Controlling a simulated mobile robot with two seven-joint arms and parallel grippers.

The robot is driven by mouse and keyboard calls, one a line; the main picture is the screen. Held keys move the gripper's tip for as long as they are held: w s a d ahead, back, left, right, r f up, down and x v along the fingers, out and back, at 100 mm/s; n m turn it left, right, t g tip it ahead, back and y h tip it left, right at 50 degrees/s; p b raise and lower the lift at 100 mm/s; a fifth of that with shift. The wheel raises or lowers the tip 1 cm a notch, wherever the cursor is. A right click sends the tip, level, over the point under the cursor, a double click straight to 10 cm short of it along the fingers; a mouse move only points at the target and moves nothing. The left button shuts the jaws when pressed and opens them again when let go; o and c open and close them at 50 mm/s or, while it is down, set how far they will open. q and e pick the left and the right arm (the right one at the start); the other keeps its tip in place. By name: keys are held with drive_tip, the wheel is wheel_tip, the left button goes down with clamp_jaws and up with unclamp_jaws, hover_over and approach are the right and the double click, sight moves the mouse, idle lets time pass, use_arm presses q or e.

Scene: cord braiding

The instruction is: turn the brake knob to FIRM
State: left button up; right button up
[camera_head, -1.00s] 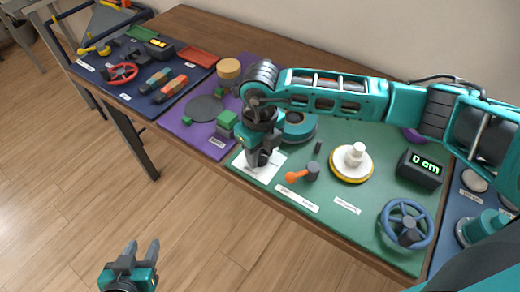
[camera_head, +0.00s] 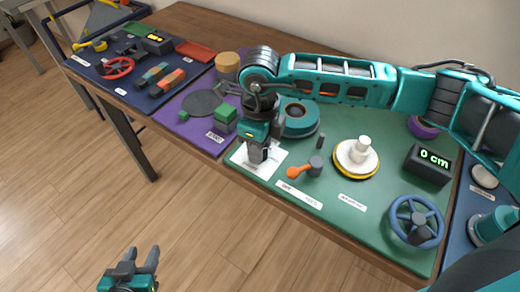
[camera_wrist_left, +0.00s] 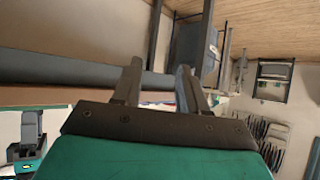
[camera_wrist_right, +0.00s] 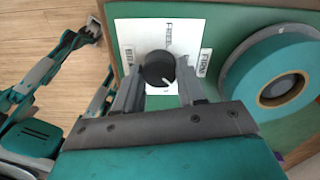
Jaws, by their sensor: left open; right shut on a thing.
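The brake knob (camera_wrist_right: 160,68) is a dark round knob with a white pointer mark, on a white card (camera_wrist_right: 185,32) in the right wrist view. Its pointer faces the lower right in that view. A label reading FIRM (camera_wrist_right: 204,62) is at the card's right edge. Another label is at the left edge, and text at the top looks like FREE. My right gripper (camera_head: 260,153) is shut on the knob, with a finger on either side. In the head view it hides most of the knob. My left gripper (camera_head: 143,258) is open and empty, over the floor in front of the table.
A teal ring-shaped spool (camera_wrist_right: 277,83) sits close beside the card. An orange-handled crank (camera_head: 304,168), a white spool on a yellow-rimmed disc (camera_head: 358,158), a display reading 0 cm (camera_head: 428,164) and a blue handwheel (camera_head: 416,220) share the green mat (camera_head: 345,218). Open floor lies in front.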

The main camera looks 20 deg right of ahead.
drive_tip(key=shift+f+n+b, duration=0.2)
drive_tip(key=shift+n+b, duration=0.5)
drive_tip(key=shift+n, duration=0.2)
drive_tip(key=shift+w+n+b, duration=0.1)
drive_tip(key=shift+n+b, duration=0.35)
drive_tip(key=shift+n, duration=0.05)
drive_tip(key=shift+n+b, duration=0.4)
drive_tip(key=shift+n, duration=0.1)
drive_tip(key=shift+n+b, duration=0.7)
drive_tip(key=shift+n, duration=0.1)
drive_tip(key=n+b, duration=0.2)
drive_tip(key=shift+r+n, duration=0.1)
drive_tip(key=shift+n, duration=0.2)
use_arm(q)
drive_tip(key=shift+h, duration=0.6)
drive_tip(key=shift+w+d+f+b, duration=0.2)
drive_tip(key=shift+w+d+f, duration=0.3)
drive_tip(key=shift+d+f, duration=0.25)
drive_tip(key=shift+w+d+f+b, duration=0.2)
drive_tip(key=shift+w+d+f, duration=0.4)
drive_tip(key=shift+f, duration=0.25)
use_arm(e)
drive_tip(key=shift+r+n, duration=0.1)
drive_tip(key=shift+n, duration=0.4)
use_arm(q)
drive_tip(key=shift+s, duration=0.15)
drive_tip(key=shift+s+f, duration=0.1)
drive_tip(key=shift+f, duration=0.1)
